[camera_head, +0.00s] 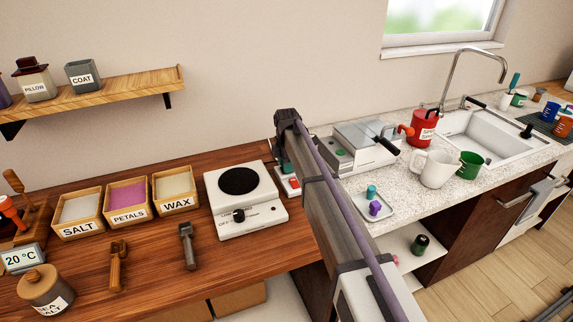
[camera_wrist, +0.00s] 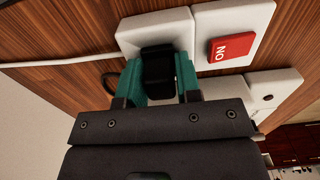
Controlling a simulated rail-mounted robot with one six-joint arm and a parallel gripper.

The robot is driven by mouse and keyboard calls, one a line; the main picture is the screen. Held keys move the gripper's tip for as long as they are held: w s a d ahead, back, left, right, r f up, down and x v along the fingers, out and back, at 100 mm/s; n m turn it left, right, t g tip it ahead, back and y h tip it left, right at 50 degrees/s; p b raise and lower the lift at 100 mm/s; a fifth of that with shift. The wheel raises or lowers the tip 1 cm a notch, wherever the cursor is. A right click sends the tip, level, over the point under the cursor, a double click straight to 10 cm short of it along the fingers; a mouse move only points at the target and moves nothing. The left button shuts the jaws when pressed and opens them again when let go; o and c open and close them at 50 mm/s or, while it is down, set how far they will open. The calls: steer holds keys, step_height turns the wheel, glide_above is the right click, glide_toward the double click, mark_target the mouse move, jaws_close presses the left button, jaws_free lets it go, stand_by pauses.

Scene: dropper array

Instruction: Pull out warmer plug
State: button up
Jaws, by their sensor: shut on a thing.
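A part of a dark cord shows left of the fingers. In the head view, the white warmer (camera_head: 245,200) with a round black plate stands on the wooden counter, just left of my arm. My gripper (camera_head: 285,168) is mostly hidden there behind my arm.
A red ON switch (camera_wrist: 224,47) is right of the socket. A white device (camera_head: 362,145) stands right of my arm, and a small tray (camera_head: 376,216) holds coloured items. SALT, PETALS and WAX boxes (camera_head: 126,200) stand left of the warmer.

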steer(key=shift+c, duration=0.8)
steer(key=o, duration=0.3)
steer(key=c, duration=0.5)
steer(key=shift+r, duration=0.15)
steer(key=shift+r+p, duration=0.35)
steer(key=shift+p, duration=0.2)
steer(key=shift+r, duration=0.1)
steer(key=shift+r+p, duration=2.25)
steer(key=shift+p, duration=0.05)
